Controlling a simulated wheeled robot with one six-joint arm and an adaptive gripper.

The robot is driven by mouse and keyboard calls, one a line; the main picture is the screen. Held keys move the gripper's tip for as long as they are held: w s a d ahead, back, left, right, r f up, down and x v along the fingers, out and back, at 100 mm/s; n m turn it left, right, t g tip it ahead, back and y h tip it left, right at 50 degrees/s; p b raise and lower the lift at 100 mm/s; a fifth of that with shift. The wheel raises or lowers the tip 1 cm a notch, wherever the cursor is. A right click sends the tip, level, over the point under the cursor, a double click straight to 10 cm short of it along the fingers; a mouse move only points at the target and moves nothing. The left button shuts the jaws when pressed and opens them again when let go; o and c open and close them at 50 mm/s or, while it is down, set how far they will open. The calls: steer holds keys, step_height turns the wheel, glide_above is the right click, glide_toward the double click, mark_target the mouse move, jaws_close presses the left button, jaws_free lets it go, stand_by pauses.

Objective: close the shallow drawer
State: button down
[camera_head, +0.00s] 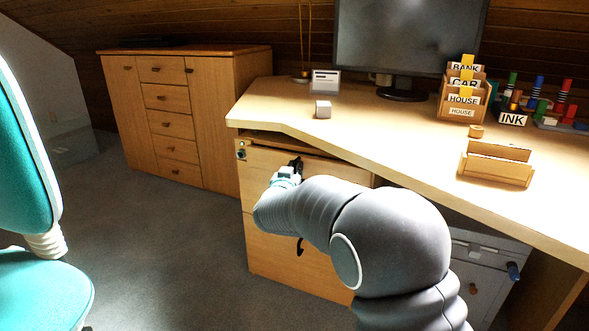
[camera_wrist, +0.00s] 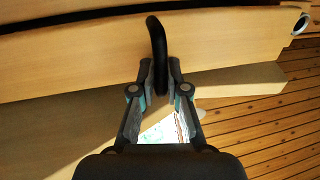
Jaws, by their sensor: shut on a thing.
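The wooden pedestal under the desk has an upper drawer front (camera_head: 262,170) with a round lock (camera_head: 241,153) at its left end. In the wrist view the drawer front (camera_wrist: 70,65) crosses the picture, with the lock (camera_wrist: 301,23) at upper right. My gripper (camera_head: 295,170) is at this drawer's black handle (camera_wrist: 157,40). In the wrist view the fingers (camera_wrist: 160,82) are closed on one end of the handle, one on each side. My gripper and arm hide much of the front in the head view. How far the drawer stands out is hard to tell.
The desk top (camera_head: 390,150) overhangs the pedestal close above my gripper. A lower drawer handle (camera_head: 300,247) hangs below. A teal chair (camera_head: 25,170) stands at left, a wooden cabinet (camera_head: 215,130) behind. A grey drawer unit (camera_head: 480,270) is at right. Carpet is clear at left-centre.

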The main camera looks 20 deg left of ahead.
steer(key=shift+w+r+p, duration=0.15)
steer(key=shift+w+p, duration=0.2)
steer(key=shift+w, duration=0.7)
steer(key=shift+w+r+p, duration=0.15)
steer(key=shift+w+p, duration=0.15)
steer(key=shift+w, duration=0.7)
steer(key=c, duration=1.2)
jaws_free()
steer(key=shift+w+d, duration=0.1)
steer(key=shift+d, duration=0.05)
steer(key=shift+f, duration=0.2)
steer(key=shift+s, duration=0.2)
steer(key=s+d, duration=0.1)
steer(key=s, duration=1)
steer(key=shift+s+d, duration=0.2)
steer(key=shift+s, duration=0.1)
